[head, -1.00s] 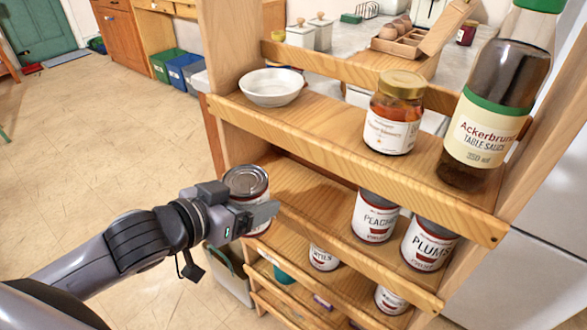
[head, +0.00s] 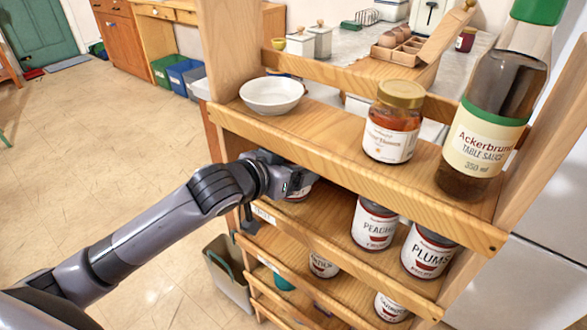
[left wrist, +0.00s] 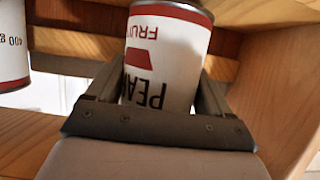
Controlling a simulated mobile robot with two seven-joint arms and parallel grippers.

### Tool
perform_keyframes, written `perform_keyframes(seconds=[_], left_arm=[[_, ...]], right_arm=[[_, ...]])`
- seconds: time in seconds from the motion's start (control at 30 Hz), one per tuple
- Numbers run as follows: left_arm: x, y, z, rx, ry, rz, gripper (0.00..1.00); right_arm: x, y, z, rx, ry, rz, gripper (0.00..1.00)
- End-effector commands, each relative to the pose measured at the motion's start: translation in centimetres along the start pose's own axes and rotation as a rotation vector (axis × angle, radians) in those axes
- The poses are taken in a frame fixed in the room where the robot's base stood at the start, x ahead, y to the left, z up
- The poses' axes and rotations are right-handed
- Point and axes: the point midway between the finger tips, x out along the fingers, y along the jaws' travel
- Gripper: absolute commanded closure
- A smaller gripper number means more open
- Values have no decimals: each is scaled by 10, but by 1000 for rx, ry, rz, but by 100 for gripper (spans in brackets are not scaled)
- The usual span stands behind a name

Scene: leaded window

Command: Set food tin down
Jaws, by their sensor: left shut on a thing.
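My left gripper (head: 292,182) reaches in under the upper shelf board, at the left end of the shelf below. It is shut on a food tin (head: 299,194), mostly hidden in the head view by the gripper and the board. In the left wrist view the tin (left wrist: 168,45) is white and red with part of a "PEA" label, between the two fingers (left wrist: 157,95). I cannot tell whether its base touches the shelf (head: 325,207). A peaches tin (head: 374,223) and a plums tin (head: 428,250) stand further right on that shelf. My right gripper is out of view.
The upper shelf holds a white bowl (head: 271,95), an orange-filled jar (head: 392,122) and a tall sauce bottle (head: 485,115). More tins (head: 322,264) stand on the shelf below. Free board shows between my gripper and the peaches tin. The wooden left upright (head: 228,50) is close to my arm.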

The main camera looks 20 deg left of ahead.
Motion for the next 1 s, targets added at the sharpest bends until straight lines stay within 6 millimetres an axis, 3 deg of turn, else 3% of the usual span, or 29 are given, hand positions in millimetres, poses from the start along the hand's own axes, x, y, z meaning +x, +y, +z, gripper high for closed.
perform_keyframes(seconds=[0.53, 0.57, 0.6, 1.0], left_arm=[[8, 0, 11, 0, 5, 1, 69], [8, 0, 13, 0, 0, 1, 12], [8, 0, 13, 0, 1, 1, 0], [0, 0, 10, 1, -1, 0, 0]], right_arm=[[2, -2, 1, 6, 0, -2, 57], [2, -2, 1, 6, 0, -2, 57], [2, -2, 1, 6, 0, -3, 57], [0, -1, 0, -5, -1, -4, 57]])
